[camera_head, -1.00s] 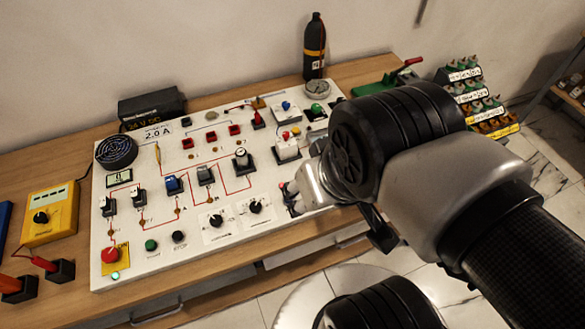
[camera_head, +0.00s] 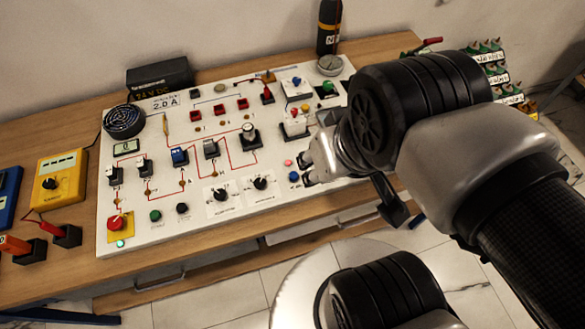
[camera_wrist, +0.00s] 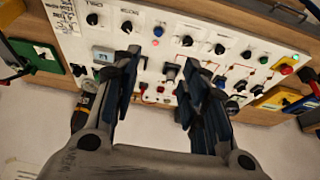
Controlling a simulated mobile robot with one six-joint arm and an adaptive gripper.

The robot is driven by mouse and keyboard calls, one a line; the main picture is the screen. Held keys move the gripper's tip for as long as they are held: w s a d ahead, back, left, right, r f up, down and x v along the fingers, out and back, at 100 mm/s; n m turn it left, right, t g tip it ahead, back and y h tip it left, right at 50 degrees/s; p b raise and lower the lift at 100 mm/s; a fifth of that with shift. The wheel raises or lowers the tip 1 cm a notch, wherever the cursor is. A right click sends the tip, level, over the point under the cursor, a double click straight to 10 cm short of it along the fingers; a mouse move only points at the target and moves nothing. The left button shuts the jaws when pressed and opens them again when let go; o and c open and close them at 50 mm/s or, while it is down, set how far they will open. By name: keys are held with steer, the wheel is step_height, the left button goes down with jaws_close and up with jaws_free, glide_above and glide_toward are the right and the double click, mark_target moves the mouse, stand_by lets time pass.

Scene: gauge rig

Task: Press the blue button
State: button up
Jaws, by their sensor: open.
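The blue button (camera_head: 294,176) is a small round knob near the front edge of the white panel (camera_head: 215,245), right of the black dials, with a pink button (camera_head: 288,162) just behind it. My gripper (camera_head: 307,172) is open and empty, just right of the blue button in the head view; the gap between them is hard to judge. In the wrist view the blue button (camera_wrist: 158,31) shows beyond the fingertips of my open gripper (camera_wrist: 166,64), uncovered and nearer the left finger. The pink button (camera_wrist: 155,42) is just below it there.
A red stop button (camera_head: 115,223) on a yellow plate, black dials (camera_head: 221,195), green and black buttons, and several switches share the panel. Another blue control (camera_head: 296,83) sits on a white box at the back. Yellow meter (camera_head: 60,175) stands at left.

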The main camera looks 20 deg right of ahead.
jaws_close()
stand_by(1.5)
